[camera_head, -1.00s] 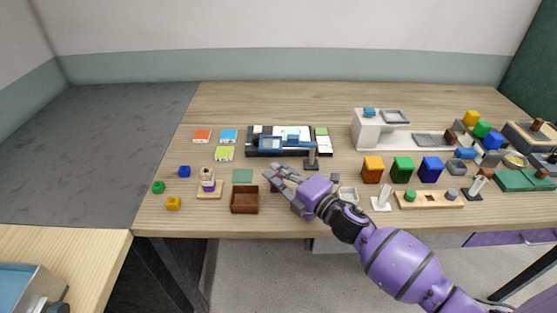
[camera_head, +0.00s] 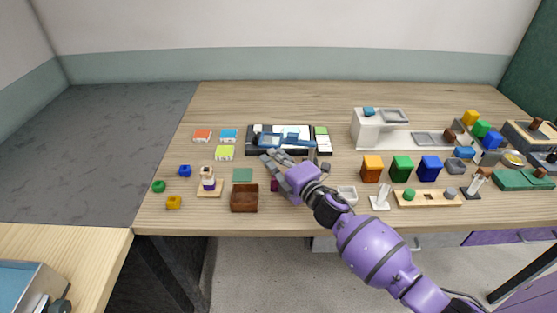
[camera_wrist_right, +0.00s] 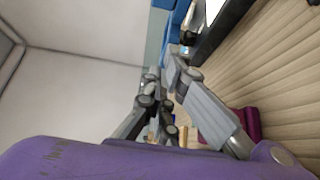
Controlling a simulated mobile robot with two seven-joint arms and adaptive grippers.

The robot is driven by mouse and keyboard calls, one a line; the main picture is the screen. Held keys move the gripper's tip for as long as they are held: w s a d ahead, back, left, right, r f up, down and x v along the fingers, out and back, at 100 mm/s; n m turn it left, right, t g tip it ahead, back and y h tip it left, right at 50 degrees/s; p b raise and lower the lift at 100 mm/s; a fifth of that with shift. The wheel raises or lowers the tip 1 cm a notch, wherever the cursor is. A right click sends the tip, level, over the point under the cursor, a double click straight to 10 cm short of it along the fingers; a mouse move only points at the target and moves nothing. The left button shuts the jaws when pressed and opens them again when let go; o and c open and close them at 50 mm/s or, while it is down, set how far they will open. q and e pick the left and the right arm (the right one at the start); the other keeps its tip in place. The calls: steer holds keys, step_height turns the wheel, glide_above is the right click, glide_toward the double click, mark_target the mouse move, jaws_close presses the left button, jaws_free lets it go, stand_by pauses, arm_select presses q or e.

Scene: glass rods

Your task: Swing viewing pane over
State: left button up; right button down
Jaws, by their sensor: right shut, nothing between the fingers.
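A blue-framed viewing pane (camera_head: 285,138) lies over a black-and-white board (camera_head: 309,149) at the middle back of the table. Part of it also shows as a blue piece at the top of the right wrist view (camera_wrist_right: 173,22). My right gripper (camera_head: 269,156) is shut and empty just in front of the board's near edge. In the right wrist view its fingers (camera_wrist_right: 165,85) point toward the blue piece. I cannot tell whether the fingertips touch the pane. My left gripper is not in view.
A brown box (camera_head: 244,199) and a green square (camera_head: 243,175) lie left of my gripper. A magenta piece (camera_head: 275,185) stands under the gripper. A white stand (camera_head: 372,130) and coloured blocks are to the right. The table behind the board is clear.

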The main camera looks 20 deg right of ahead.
mark_target(268, 146)
steer(key=w+h, duration=0.1)
steer(key=m+h, duration=0.1)
steer(key=w+m+h+b, duration=0.1)
steer(key=shift+w+a+f+t+h, duration=0.25)
steer(key=shift+w+a+t+h, duration=0.05)
steer(key=shift+t, duration=0.1)
steer(key=shift+w+d+r+m+h, duration=0.1)
steer(key=shift+w+r+m+h, duration=0.05)
steer(key=shift+w+m+h, duration=0.2)
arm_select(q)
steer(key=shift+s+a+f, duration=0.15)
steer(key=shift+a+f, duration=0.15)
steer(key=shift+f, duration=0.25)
arm_select(e)
steer(key=shift+r, duration=0.1)
steer(key=shift+s, duration=0.1)
